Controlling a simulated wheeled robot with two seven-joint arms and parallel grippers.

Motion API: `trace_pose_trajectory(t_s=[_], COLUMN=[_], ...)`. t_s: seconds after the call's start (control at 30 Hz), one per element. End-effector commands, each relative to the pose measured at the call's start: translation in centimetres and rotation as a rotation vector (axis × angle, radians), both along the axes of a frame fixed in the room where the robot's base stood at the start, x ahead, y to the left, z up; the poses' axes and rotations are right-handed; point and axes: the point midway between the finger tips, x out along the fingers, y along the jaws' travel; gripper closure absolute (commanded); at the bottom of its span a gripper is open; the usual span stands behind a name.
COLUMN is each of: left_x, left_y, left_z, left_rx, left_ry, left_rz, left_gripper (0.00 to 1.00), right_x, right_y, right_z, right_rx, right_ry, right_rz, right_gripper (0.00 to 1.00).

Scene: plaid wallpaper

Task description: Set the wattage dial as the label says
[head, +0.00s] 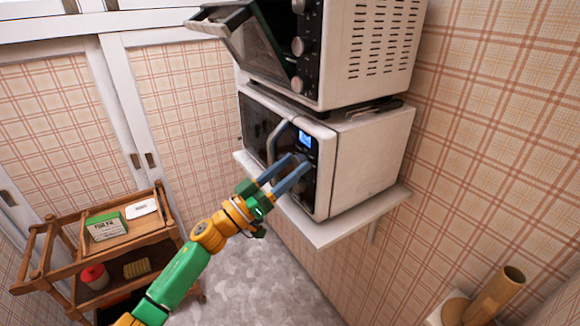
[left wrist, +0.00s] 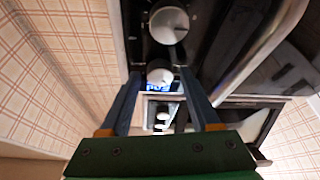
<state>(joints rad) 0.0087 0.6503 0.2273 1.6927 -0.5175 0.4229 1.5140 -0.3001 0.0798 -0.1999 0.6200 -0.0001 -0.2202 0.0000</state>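The white microwave (head: 370,160) stands on a wall shelf, with a blue lit display (head: 305,140) on its dark front panel. In the left wrist view, a silver dial (left wrist: 160,73) sits beside the display (left wrist: 158,87), and another silver dial (left wrist: 169,22) is farther up the picture. My left gripper (head: 301,161) is at the panel just below the display. Its fingers are apart, one on each side of the dial near the display; I cannot tell whether they touch it. A green and white box (head: 105,226) with print too small to read lies on the cart. My right gripper is out of view.
A white toaster oven (head: 365,50) with its door (head: 250,40) hanging open stands above the microwave. The microwave door handle (head: 281,138) is left of my fingers. A wooden cart (head: 130,240) holds a white object (head: 143,208). The floor (head: 250,285) below the shelf is clear.

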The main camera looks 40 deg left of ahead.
Motion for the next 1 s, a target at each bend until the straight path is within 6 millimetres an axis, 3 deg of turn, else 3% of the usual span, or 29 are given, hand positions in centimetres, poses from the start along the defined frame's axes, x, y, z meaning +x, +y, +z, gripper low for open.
trace_pose_trajectory(t_s=[0.03,0.2,0.57,1.0], left_x=[0.0,0.0,0.0,0.1], left_y=[0.0,0.0,0.1,0.3], left_z=[0.0,0.0,-0.2,-0.4], left_rx=[0.000,0.000,0.045,0.365], left_ry=[0.000,0.000,-0.017,-0.150], left_rz=[0.000,0.001,0.002,0.002], left_gripper=[0.54,1.00,1.00,1.00], right_x=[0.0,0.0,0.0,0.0], right_y=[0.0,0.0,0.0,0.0], right_z=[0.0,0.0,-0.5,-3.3], right_rx=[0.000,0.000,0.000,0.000], right_ry=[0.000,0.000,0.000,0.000], right_rz=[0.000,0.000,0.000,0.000], right_gripper=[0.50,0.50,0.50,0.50])
